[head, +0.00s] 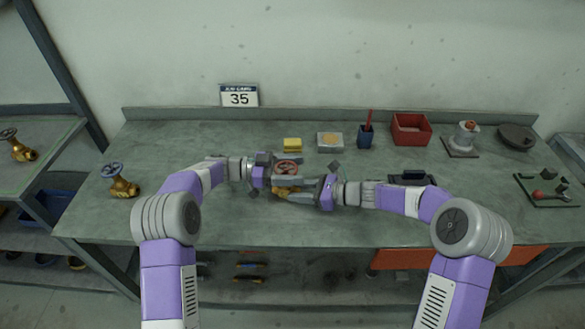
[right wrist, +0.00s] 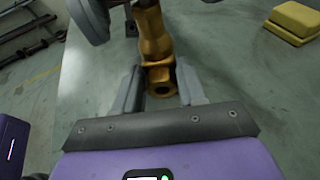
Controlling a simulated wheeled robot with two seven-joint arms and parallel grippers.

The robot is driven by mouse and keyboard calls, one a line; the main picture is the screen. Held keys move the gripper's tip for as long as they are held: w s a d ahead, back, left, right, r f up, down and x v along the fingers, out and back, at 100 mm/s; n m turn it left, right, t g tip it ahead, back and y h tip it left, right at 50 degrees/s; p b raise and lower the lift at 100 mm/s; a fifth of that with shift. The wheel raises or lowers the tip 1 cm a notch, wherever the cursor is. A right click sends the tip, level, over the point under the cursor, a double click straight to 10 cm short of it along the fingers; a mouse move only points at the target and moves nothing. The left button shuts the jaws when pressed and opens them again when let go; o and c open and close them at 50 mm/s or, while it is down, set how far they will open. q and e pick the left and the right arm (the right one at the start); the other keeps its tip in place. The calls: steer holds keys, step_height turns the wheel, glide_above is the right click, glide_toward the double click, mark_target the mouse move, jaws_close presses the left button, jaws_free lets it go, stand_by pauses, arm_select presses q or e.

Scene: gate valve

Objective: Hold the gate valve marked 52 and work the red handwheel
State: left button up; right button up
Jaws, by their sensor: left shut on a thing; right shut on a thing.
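The gate valve stands near the middle of the bench. Its red handwheel (head: 286,167) is on top and its brass body (head: 280,190) shows just below. My left gripper (head: 272,168) comes in from the left at wheel height and is shut on the handwheel; its fingertips are small and partly hidden. My right gripper (head: 293,189) comes in from the right, lower down, shut on the brass body. In the right wrist view the brass body (right wrist: 154,45) shows between the two grey fingers, its open pipe end facing the camera. No mark 52 is readable.
A brass valve with a blue handwheel (head: 121,187) stands at the bench's left. A sign (head: 239,96) reads 35. The front of the bench is clear.

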mark_target(292, 170)
arm_select(q)
steer(key=shift+s+f+m+g+y, duration=0.15)
steer(key=shift+m+g, duration=0.4)
steer(key=shift+g, duration=0.3)
steer(key=shift+m+g+y, duration=0.1)
steer(key=shift+m+g, duration=0.4)
steer(key=shift+g, duration=0.4)
steer(key=shift+s+f+m+g+y, duration=0.15)
steer(key=shift+m+g, duration=0.4)
steer(key=shift+g, duration=0.3)
steer(key=shift+s+m+g, duration=0.1)
steer(key=shift+m+g, duration=0.3)
steer(key=shift+g, duration=0.1)
steer(key=o, duration=1)
steer(key=shift+r, duration=0.1)
steer(key=shift+o, duration=0.2)
steer(key=shift+r, duration=0.1)
step_height(292, 170, up, 10)
